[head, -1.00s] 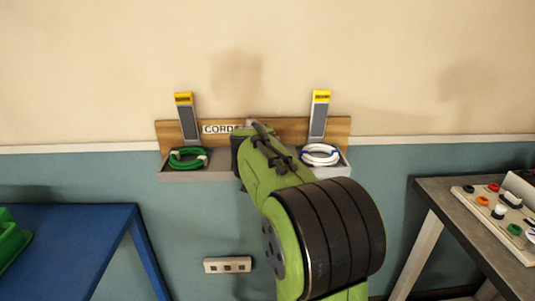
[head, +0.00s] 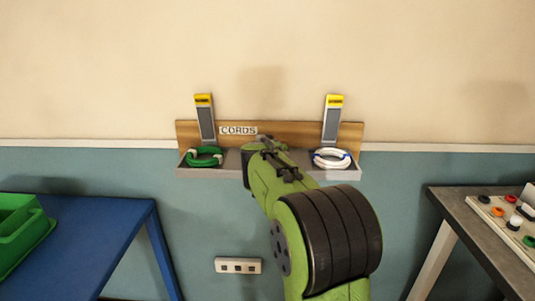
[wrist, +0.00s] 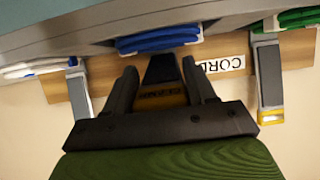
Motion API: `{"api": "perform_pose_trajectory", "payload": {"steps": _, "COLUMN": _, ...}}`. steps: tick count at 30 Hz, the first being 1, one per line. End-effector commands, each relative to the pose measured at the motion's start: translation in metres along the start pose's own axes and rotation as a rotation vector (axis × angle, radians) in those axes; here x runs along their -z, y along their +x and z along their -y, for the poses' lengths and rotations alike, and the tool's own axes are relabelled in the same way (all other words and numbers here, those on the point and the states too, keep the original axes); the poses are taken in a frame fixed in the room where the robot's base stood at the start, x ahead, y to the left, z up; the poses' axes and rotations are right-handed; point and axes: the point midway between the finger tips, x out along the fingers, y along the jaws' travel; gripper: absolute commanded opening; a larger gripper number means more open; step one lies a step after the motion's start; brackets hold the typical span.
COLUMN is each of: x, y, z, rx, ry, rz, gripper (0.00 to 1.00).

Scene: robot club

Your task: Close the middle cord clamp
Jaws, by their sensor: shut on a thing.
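The middle cord clamp shows in the wrist view as a dark lever (wrist: 163,68) with a yellow-brown end, above a blue cord coil (wrist: 158,39) in that upside-down picture. The lever looks foreshortened, leaning out from the wall toward my palm. My gripper (wrist: 166,80) is shut on it, one finger on each side. In the head view my green arm hides the middle clamp and its coil. The left clamp (head: 206,122) and right clamp (head: 332,122) have grey levers with yellow tips, standing raised above a green coil (head: 204,157) and a white coil (head: 332,158).
The wooden rack board (head: 290,131) carries a CORDS label (head: 238,130) and a grey shelf (head: 228,170). A blue table (head: 90,230) with a green bin (head: 25,235) stands left, a grey workbench (head: 460,215) right. A wall socket (head: 238,265) is below.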

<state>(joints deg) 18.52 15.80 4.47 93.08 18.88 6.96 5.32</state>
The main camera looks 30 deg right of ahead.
Motion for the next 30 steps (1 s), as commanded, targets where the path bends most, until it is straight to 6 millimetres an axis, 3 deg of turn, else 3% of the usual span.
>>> {"api": "perform_pose_trajectory", "payload": {"steps": 25, "x": 0.0011, "y": 0.0005, "z": -0.0008, "rx": -0.001, "ry": 0.001, "rz": -0.004, "gripper": 0.0}}
{"api": "perform_pose_trajectory", "payload": {"steps": 26, "x": 0.0011, "y": 0.0005, "z": -0.0008, "rx": -0.001, "ry": 0.001, "rz": -0.004, "gripper": 0.56}}
{"api": "perform_pose_trajectory", "payload": {"steps": 30, "x": 0.0009, "y": 0.0004, "z": -0.0007, "rx": -0.001, "ry": 0.001, "rz": -0.003, "gripper": 0.77}}
